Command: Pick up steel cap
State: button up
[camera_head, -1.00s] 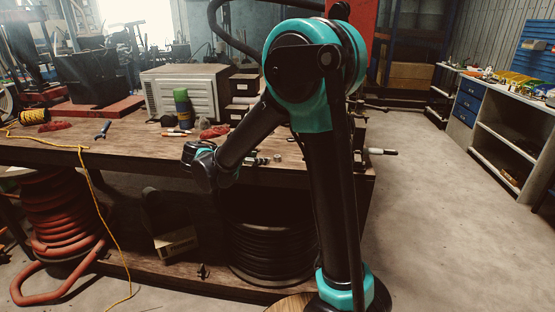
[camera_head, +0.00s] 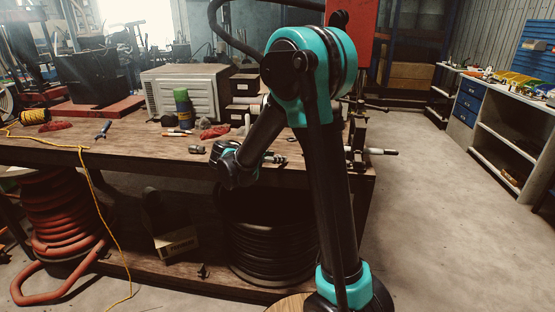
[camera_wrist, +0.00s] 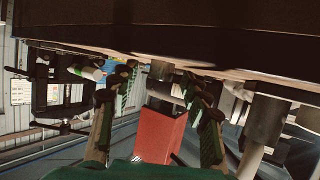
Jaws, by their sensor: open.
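My gripper (camera_wrist: 160,84) is open in the wrist view, with its two dark ridged fingers apart and nothing held between them. A short dark-grey cylinder, likely the steel cap (camera_wrist: 160,69), shows beyond and between the fingertips against the tabletop, which lies at the top of this upside-down view. I cannot tell how far off it is. In the head view a small metal piece, probably the same cap (camera_head: 280,159), lies on the bench just right of my wrist.
Another small metal fitting (camera_head: 196,149) lies on the wooden bench (camera_head: 120,148) left of my wrist. A green-and-blue bottle (camera_head: 183,108), a red item (camera_head: 215,131) and a white upright tube (camera_head: 247,122) stand or lie behind.

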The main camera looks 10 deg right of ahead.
jog(key=shift+c, duration=0.4)
grip_shut()
jog(key=shift+r, duration=0.1)
